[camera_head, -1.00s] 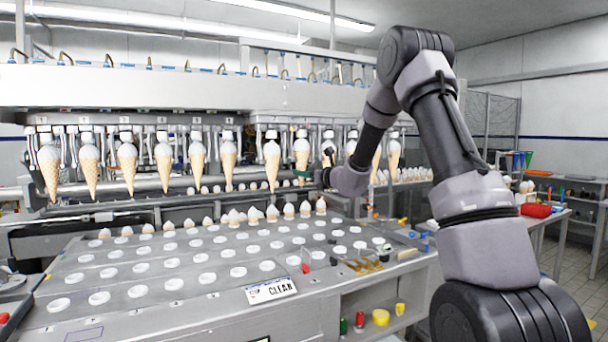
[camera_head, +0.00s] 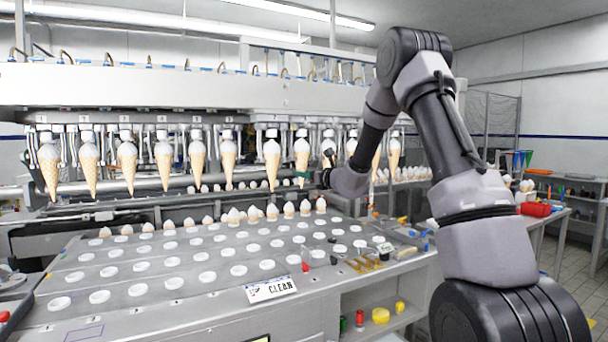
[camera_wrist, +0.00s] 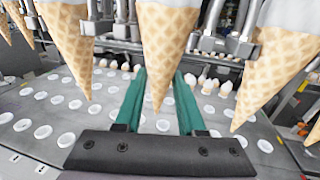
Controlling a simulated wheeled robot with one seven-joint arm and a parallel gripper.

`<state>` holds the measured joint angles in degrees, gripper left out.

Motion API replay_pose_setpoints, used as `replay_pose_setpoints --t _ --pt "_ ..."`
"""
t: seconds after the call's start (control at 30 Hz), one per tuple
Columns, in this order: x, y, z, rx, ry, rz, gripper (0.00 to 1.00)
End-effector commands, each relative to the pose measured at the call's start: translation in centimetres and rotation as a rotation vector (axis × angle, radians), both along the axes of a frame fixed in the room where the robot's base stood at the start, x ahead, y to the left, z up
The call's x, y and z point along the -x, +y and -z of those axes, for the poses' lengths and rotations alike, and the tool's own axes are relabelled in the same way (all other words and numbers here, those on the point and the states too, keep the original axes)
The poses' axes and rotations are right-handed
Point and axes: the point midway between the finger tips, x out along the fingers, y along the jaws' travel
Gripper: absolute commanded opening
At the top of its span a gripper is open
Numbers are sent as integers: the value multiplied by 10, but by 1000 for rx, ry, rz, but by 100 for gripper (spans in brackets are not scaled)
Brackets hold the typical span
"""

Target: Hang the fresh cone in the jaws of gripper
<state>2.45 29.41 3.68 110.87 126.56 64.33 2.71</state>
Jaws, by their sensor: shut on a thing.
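My gripper (camera_head: 303,174) has green fingers and sits at the row of hanging cones, on the right half of the machine. In the wrist view my gripper (camera_wrist: 159,80) has one finger on each side of a waffle cone (camera_wrist: 165,40) and is shut on it. The cone is upright with its tip pointing down between the fingers. In the head view this cone (camera_head: 301,150) is in line with the others, below a metal holder (camera_head: 301,132). The wrist view cuts off its top, and I cannot tell whether the holder's jaws grip it.
Neighbouring cones hang close on the left (camera_wrist: 68,45) and right (camera_wrist: 272,75) of my gripper. Below is a sloping metal tray (camera_head: 120,290) with rows of white discs and a CLEAN sign (camera_head: 271,290). Small cones stand along its back edge. A side table (camera_head: 550,218) is at the right.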

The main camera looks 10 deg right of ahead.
Motion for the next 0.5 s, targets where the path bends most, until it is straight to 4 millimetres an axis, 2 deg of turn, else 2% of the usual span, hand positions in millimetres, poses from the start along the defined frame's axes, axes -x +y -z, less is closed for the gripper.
replay_pose_setpoints --t 0.33,0.37,0.4,0.43,0.47,0.5 --pt "0 0 1 0 0 0 12" --pt "0 0 1 0 0 0 43" --pt "0 0 1 0 0 0 58" --pt "0 0 1 0 0 0 69" --pt "0 0 1 0 0 0 74" --pt "0 0 1 0 0 0 74"
